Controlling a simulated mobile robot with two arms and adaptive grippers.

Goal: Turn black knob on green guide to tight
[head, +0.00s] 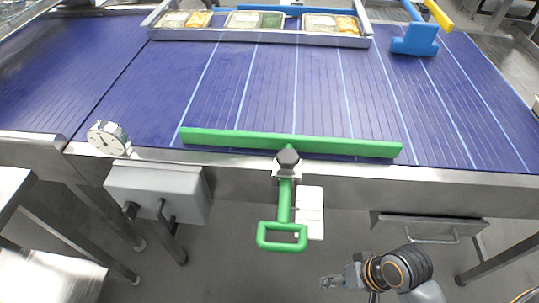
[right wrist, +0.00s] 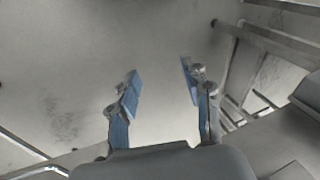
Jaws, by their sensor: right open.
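The green guide (head: 250,140) is a long green bar lying across the near edge of the blue conveyor. A green handle (head: 283,236) hangs down from its middle over the front edge. The black knob (head: 288,157) sits on the bracket where the bar meets the handle. My right gripper (head: 330,282) is low at the bottom right, below and to the right of the handle and apart from the knob. In the right wrist view my right gripper (right wrist: 163,105) is open, with nothing between its blue-padded fingers. My left gripper is not in view.
A dial gauge (head: 108,139) and a grey control box (head: 158,192) are at the left front. A white card (head: 310,212) hangs beside the handle. A drawer handle (head: 432,238) is at right. Food trays (head: 255,32) and a blue tool (head: 415,40) lie at the far side.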

